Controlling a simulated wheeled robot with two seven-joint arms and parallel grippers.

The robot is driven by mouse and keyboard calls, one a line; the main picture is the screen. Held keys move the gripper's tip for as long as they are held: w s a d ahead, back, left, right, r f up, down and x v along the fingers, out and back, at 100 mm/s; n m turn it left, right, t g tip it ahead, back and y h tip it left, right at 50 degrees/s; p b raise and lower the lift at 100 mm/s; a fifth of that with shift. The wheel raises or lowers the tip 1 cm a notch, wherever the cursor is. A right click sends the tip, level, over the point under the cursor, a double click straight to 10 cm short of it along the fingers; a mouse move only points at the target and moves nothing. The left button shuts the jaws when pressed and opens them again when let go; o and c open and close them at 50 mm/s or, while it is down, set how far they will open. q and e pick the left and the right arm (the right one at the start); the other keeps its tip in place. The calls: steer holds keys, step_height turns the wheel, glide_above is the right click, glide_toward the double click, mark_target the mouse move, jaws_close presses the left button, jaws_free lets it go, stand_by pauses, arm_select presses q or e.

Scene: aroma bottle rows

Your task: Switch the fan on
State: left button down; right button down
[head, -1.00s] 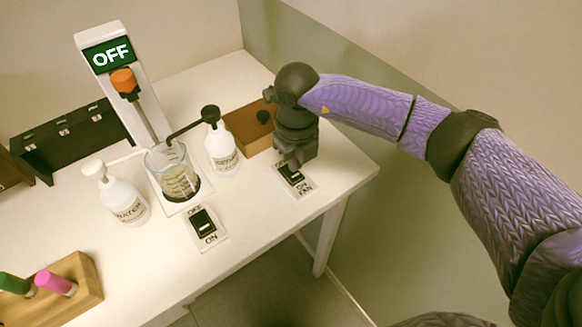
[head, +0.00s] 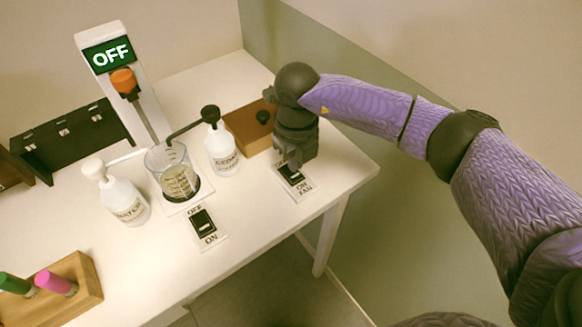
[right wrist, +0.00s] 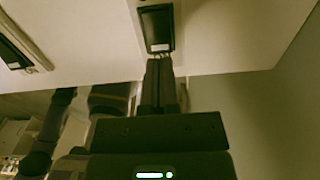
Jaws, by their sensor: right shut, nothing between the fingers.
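The fan switch (head: 293,178) is a dark rocker on a white plate near the table's right front edge, with ON and FAN lettered at its near end. It also shows in the right wrist view (right wrist: 158,27), just beyond the fingertips. My right gripper (head: 294,164) points down over the far part of this switch and hides some of it. In the right wrist view its fingers (right wrist: 160,62) are together and empty, at the near end of the rocker. I cannot tell whether they touch it. The fan itself is not clearly visible. My left gripper is out of view.
A second switch (head: 203,226), marked OFF and ON, lies to the left. Behind it stand a glass beaker (head: 175,180), two pump bottles (head: 124,201) (head: 221,150) and a stirrer with an OFF sign (head: 111,55). A brown box (head: 247,127) sits behind my right gripper.

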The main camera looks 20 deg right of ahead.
mark_target(294, 176)
steer(key=shift+f+b, duration=0.9)
steer(key=shift+f, duration=0.35)
stand_by(0.6)
steer(key=shift+r, duration=0.1)
step_height(294, 176, up, 7)
steer(key=p, duration=0.5)
steer(key=shift+p, duration=0.35)
steer(key=shift+a, duration=0.1)
